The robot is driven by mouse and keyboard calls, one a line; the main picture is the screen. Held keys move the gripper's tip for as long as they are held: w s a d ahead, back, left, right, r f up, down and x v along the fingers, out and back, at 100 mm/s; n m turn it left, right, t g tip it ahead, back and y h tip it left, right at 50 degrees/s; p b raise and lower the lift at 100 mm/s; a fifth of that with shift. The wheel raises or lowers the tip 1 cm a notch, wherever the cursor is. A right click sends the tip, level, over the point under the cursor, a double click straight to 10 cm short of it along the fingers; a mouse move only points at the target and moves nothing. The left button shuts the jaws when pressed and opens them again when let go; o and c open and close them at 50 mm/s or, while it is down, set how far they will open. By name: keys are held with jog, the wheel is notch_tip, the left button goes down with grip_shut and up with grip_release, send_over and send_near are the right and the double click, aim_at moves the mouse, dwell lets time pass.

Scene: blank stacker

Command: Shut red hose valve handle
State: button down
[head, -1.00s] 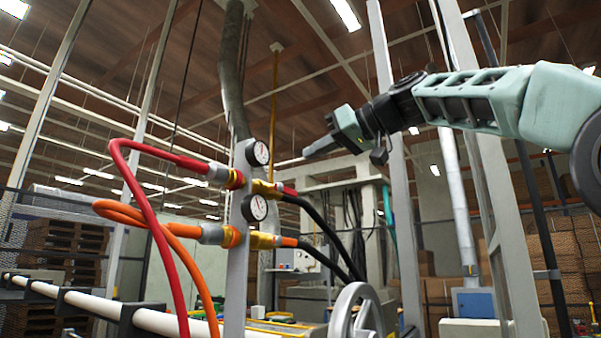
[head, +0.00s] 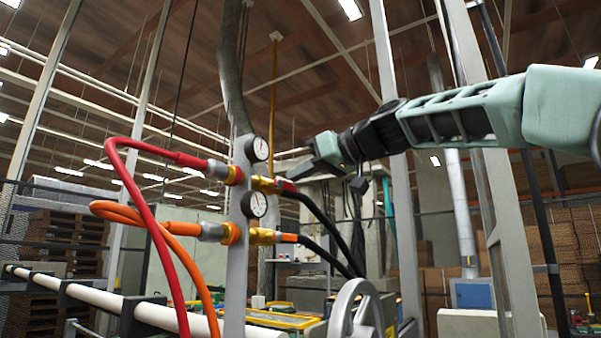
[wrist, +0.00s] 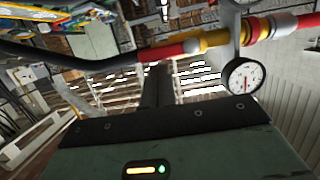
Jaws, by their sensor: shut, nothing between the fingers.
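The red hose (head: 150,150) loops up from below to a brass-yellow valve fitting (head: 264,184) on a grey upright post. A small red part (head: 286,185), possibly the handle or a sleeve, sits at the right end of that fitting. The wrist view also shows the fitting (wrist: 214,38) and the red part (wrist: 163,51). My gripper (head: 292,174) is shut and empty, its tips close to the red part from the upper right. In the wrist view the dark fingers (wrist: 157,80) point at the red part. I cannot tell whether they touch.
Two round gauges, upper (head: 257,149) and lower (head: 254,204), are on the post. An orange hose (head: 150,220) with its own fitting runs below. Black hoses (head: 322,215) leave to the right. A grey handwheel (head: 355,310) stands lower right.

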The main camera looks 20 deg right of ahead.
jog(key=shift+w+d+f+m+b, duration=0.15)
jog(key=shift+f+m+b, duration=0.25)
jog(key=shift+m, duration=0.2)
jog(key=shift+w+d+f+m+g+y+b, duration=0.1)
jog(key=shift+d+f+m+g+y+b, duration=0.15)
jog(key=shift+f+m+y+b, duration=0.6)
jog(key=f+m+y+b, duration=0.1)
jog(key=m+b, duration=0.1)
jog(key=m, duration=0.1)
jog(key=f+m+b, duration=0.1)
jog(key=m+b, duration=0.1)
jog(key=m, duration=0.2)
jog(key=a+f+m+y+b, duration=0.1)
jog(key=m+b, duration=0.1)
jog(key=m, duration=0.1)
jog(key=shift+s+a+f+g+y, duration=0.1)
jog(key=shift+s+f+g+y, duration=0.15)
jog(key=shift+s+f+y, duration=0.15)
jog(key=shift+w, duration=0.1)
